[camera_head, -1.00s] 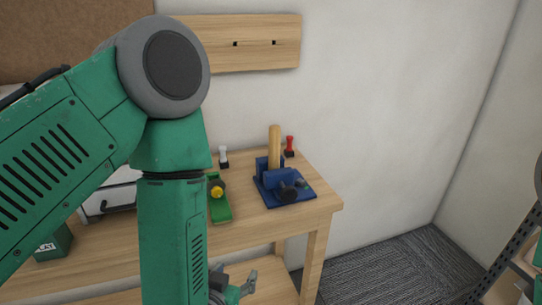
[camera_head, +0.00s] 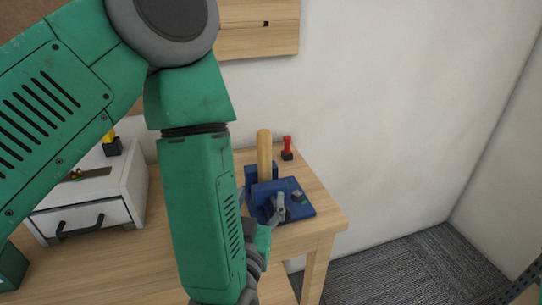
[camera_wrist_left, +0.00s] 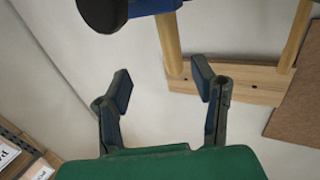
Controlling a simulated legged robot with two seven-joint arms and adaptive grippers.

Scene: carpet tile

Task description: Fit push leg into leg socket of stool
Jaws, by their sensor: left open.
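A light wooden leg (camera_head: 264,153) stands upright in a blue vise-like holder (camera_head: 296,196) on the table's right part. My left gripper (camera_head: 261,203) is open and empty in front of the holder, with its fingers overlapping the holder in the head view. In the left wrist view, the open fingers (camera_wrist_left: 162,82) have nothing between them. The wooden leg (camera_wrist_left: 170,43) appears beyond them, below part of the blue holder (camera_wrist_left: 152,6). A second wooden post (camera_wrist_left: 295,35) shows at upper right. I cannot make out a stool or socket. My right gripper is not seen.
A red-handled item (camera_head: 287,150) stands behind the holder. A white drawer box (camera_head: 90,203) stands on the wooden table (camera_head: 145,252) at left. A wooden board (camera_head: 262,30) hangs on the wall. My left arm covers the table's middle.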

